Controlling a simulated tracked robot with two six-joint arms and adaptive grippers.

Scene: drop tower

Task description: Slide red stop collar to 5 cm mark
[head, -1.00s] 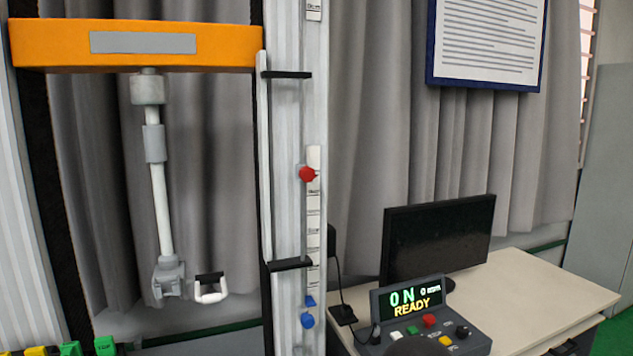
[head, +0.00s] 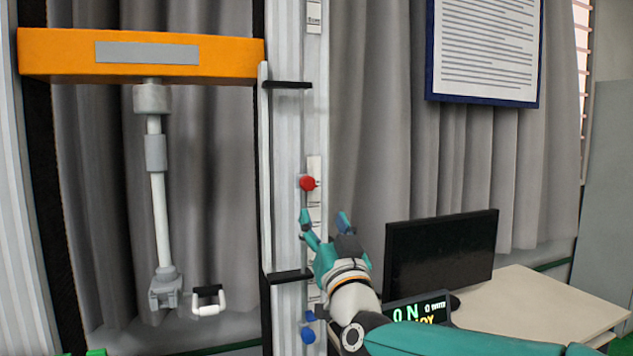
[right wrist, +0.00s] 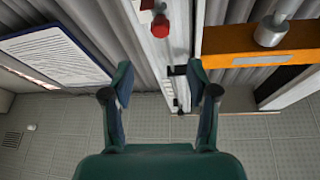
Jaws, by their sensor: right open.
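The red stop collar (head: 307,183) sits on the pale vertical column (head: 287,130), beside a white scale strip (head: 314,166). It also shows in the right wrist view at the top (right wrist: 160,25). A blue knob (head: 308,335) is lower on the same column. My right gripper (head: 325,220) is open and empty, just below the red collar and apart from it in the head view. Its two fingers also show spread in the right wrist view (right wrist: 166,85). The arm hides part of the scale and the console. My left gripper is not in view.
An orange crossbeam (head: 60,53) with a hanging grey rod (head: 160,205) and white handle is at the left. Black brackets (head: 290,276) jut from the column. A monitor (head: 440,255) and lit console (head: 418,309) stand on the desk (head: 540,300) at the right.

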